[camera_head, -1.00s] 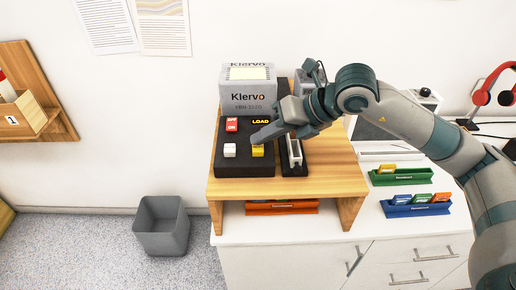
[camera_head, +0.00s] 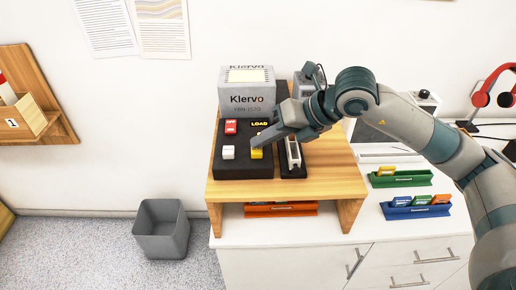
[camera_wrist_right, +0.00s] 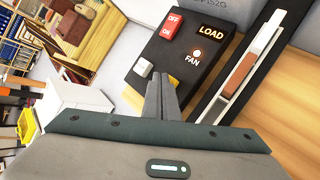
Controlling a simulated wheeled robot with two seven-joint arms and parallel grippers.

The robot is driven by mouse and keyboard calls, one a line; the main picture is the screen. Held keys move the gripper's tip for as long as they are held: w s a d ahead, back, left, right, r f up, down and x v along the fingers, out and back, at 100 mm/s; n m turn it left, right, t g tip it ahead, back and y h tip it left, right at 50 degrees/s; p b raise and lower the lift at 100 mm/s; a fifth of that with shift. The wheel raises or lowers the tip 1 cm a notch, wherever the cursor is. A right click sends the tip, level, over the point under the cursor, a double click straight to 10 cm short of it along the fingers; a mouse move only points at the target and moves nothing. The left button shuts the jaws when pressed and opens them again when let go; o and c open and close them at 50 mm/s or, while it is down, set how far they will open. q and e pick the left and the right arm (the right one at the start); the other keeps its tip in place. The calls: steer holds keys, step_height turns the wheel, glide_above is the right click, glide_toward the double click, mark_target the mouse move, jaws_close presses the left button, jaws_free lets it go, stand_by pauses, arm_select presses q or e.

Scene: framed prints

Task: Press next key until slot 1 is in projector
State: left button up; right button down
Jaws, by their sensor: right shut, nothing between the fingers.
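The grey Klervo projector (camera_head: 247,92) stands on the wooden stand, behind a black key panel (camera_head: 243,171). The panel has a white key (camera_head: 228,152), a yellow key (camera_head: 257,154), a red OFF/ON switch (camera_head: 231,126) and a LOAD label. My right gripper (camera_head: 255,144) is shut and empty, its tips at or just above the yellow key; contact cannot be told. In the right wrist view the shut fingers (camera_wrist_right: 160,82) hide most of the yellow key, beside the white key (camera_wrist_right: 143,68). A lit FAN lamp (camera_wrist_right: 197,52) shows there. My left gripper is out of view.
A narrow slide holder (camera_head: 293,153) stands right of the panel. An orange rack (camera_head: 281,210) sits under the stand. Green (camera_head: 401,179) and blue (camera_head: 415,209) racks with slides lie on the white counter at right. A grey bin (camera_head: 161,229) stands on the floor.

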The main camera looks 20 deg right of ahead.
steer(key=shift+s+d+f+b, duration=0.25)
steer(key=shift+s+f+b, duration=0.05)
steer(key=shift+f+b, duration=0.25)
steer(key=shift+s+d+f+b, duration=0.2)
steer(key=shift+s+f+b, duration=0.1)
steer(key=shift+f+b, duration=0.15)
stand_by(0.8)
stand_by(0.6)
steer(key=shift+w+a+r, duration=0.6)
steer(key=shift+w+a, duration=0.1)
steer(key=shift+w, duration=0.2)
steer(key=shift+w+a+r+p, duration=0.2)
steer(key=shift+r+p, duration=0.3)
steer(key=shift+r, duration=0.25)
steer(key=shift+w+a+r+p, duration=0.15)
steer(key=shift+w+r+p, duration=0.05)
steer(key=shift+r+p, duration=0.45)
steer(key=shift+w+a+r+p, duration=0.2)
steer(key=shift+r+p, duration=0.2)
steer(key=shift+r, duration=0.4)
steer(key=shift+s+d+r, duration=0.1)
steer(key=shift+d+r, duration=0.05)
steer(key=shift+r, duration=0.15)
